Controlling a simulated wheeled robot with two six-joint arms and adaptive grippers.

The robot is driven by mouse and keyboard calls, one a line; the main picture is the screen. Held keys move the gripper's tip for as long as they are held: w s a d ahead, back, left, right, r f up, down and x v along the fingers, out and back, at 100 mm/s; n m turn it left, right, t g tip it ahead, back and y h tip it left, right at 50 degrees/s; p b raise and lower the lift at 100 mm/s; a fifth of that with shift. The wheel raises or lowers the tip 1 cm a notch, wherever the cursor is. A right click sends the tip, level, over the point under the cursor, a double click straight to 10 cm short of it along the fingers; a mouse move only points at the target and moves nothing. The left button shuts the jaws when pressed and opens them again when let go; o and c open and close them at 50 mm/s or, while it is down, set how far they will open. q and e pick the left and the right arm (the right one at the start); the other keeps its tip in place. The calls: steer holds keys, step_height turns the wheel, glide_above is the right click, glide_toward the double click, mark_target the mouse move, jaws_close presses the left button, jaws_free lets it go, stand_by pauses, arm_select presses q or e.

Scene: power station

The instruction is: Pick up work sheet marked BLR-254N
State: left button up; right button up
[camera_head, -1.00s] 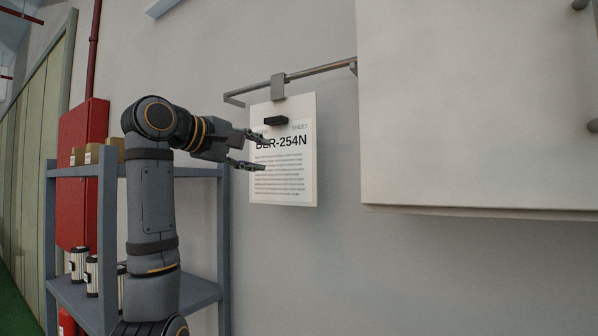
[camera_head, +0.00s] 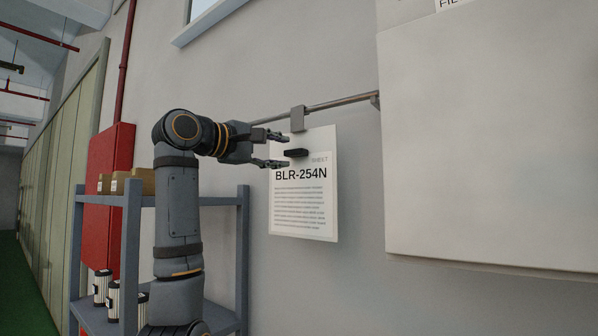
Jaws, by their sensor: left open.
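The work sheet (camera_head: 303,205) marked BLR-254N is a white page that hangs upright from a rail by a grey hanger (camera_head: 298,118). A small black block (camera_head: 296,153) sits at its upper part, above the printed code. My left gripper (camera_head: 288,150) is open, and its fingers point right at the upper left of the sheet. The fingertips are close to the black block, one above and one below it in the picture. I cannot tell whether they touch it. My right gripper is out of view.
The metal rail (camera_head: 345,102) runs along the wall to a large pale cabinet (camera_head: 480,150) at the right. A grey shelf (camera_head: 225,200) with boxes (camera_head: 120,182) and canisters (camera_head: 103,288) stands at the left, by a red cabinet (camera_head: 105,160). The wall below the sheet is clear.

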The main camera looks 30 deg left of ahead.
mark_target(291, 152)
arm_select(q)
steer(key=x, duration=0.3)
steer(key=shift+w+d+p, duration=0.1)
steer(key=shift+w+p, duration=0.2)
steer(key=shift+p, duration=0.05)
steer(key=shift+s+r, duration=0.1)
steer(key=shift+s, duration=0.15)
steer(key=c, duration=0.5)
steer(key=shift+w, duration=0.1)
jaws_close()
